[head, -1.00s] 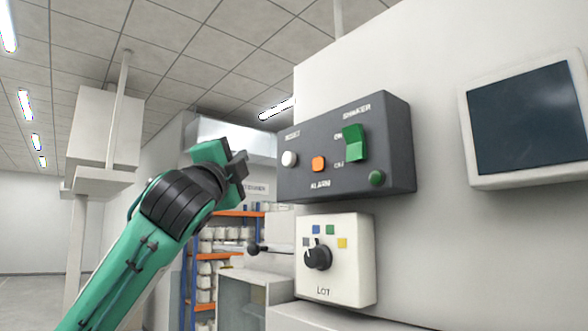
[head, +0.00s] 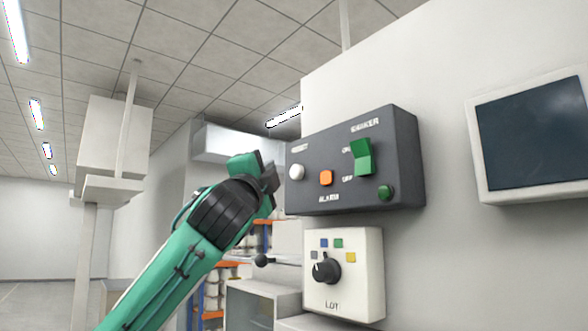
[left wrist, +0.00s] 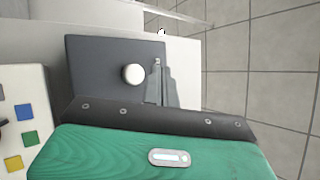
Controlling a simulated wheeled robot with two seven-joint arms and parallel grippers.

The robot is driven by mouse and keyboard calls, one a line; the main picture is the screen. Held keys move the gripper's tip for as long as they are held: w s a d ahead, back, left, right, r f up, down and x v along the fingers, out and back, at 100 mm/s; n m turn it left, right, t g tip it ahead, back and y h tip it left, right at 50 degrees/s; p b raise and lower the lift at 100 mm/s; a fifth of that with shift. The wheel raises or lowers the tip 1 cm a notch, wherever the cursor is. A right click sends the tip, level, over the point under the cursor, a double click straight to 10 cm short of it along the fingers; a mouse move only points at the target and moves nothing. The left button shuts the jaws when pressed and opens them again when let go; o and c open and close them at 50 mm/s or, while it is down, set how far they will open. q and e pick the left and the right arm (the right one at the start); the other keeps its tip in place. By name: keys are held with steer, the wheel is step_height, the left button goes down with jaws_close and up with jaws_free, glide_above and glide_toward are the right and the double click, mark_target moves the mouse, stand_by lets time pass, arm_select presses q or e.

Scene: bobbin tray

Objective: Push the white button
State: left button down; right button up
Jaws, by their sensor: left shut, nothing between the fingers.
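The white button (head: 297,172) is a round knob at the left end of the dark grey control box (head: 335,197) on the wall. It also shows in the left wrist view (left wrist: 133,74), in front of the gripper. My left gripper (head: 272,178) is shut and empty, just left of the button, with a small gap in the head view. In the left wrist view the finger (left wrist: 160,82) is seen close to the right of the button; I cannot tell the depth between them. My right gripper is not in view.
The same box carries an orange alarm button (head: 326,177), a green shaker switch (head: 362,157) and a green round lamp or button (head: 386,192). Below is a white box with a black LOT dial (head: 326,269). A screen (head: 533,133) is at right.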

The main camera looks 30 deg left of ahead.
mark_target(297, 172)
arm_select(q)
steer(key=w, duration=0.1)
steer(key=w+d, duration=0.1)
steer(key=w, duration=0.1)
steer(key=shift+d, duration=0.1)
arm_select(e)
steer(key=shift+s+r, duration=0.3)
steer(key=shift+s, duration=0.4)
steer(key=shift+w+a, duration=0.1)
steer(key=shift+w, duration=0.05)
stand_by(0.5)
arm_select(q)
steer(key=shift+p, duration=0.3)
stand_by(0.4)
steer(key=shift+w+d, duration=0.2)
steer(key=shift+w, duration=0.2)
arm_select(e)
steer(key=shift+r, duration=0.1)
arm_select(q)
steer(key=shift+w+d, duration=0.15)
steer(key=shift+w, duration=0.3)
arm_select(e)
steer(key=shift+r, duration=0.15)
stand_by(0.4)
arm_select(q)
steer(key=shift+s, duration=0.2)
steer(key=shift+s+a, duration=0.3)
steer(key=shift+s, duration=0.35)
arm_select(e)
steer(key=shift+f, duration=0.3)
